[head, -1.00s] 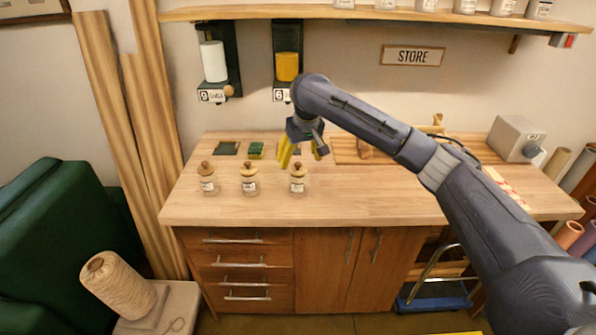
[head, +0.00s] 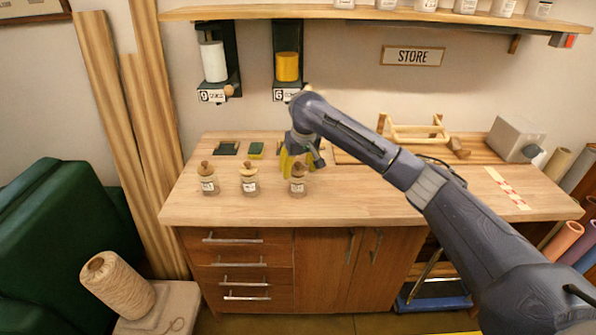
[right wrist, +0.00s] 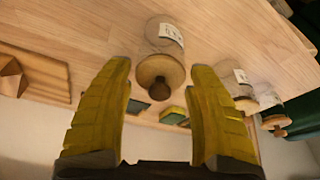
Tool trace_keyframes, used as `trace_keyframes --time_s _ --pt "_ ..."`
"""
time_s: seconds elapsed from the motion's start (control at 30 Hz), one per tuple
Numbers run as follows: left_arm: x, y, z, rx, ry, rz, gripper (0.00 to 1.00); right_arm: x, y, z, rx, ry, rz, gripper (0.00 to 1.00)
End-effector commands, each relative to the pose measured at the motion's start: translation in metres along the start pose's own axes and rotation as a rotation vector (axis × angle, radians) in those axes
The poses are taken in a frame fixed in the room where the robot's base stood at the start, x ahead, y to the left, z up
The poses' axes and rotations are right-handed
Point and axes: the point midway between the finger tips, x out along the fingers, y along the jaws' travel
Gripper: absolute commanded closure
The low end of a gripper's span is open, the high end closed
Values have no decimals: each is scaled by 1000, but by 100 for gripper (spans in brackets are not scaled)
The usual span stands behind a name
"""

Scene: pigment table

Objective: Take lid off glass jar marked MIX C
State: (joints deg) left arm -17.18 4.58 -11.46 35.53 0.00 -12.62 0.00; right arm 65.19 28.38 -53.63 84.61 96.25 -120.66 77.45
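Three small glass jars with round wooden lids stand in a row on the wooden table: a left jar (head: 209,186), a middle jar (head: 250,185) and a right jar (head: 298,187). Their white labels are too small to read, so I cannot tell which is MIX C. My right gripper (head: 301,163) is open, its yellow fingers just behind and above the right jar. In the right wrist view, that jar's lid (right wrist: 163,70) and dark knob show between the open fingers (right wrist: 160,64), with no visible contact. My left gripper is not in view.
Green pads (head: 256,149) lie behind the jars. A wooden rack (head: 414,133) and a grey box (head: 514,139) stand on the table's right side. Dispensers (head: 287,66) hang on the wall above. The table front (head: 370,205) is clear.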

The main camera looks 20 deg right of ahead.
Motion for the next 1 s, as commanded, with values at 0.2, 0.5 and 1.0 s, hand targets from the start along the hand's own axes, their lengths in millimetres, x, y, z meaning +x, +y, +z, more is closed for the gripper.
trace_keyframes --time_s 0.2,0.5,1.0 --pt "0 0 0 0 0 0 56 0 0 0 0 0 0 68" --pt "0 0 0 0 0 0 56 0 0 0 0 0 1 69" --pt "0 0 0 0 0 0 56 -36 1 -11 0 5 2 78"
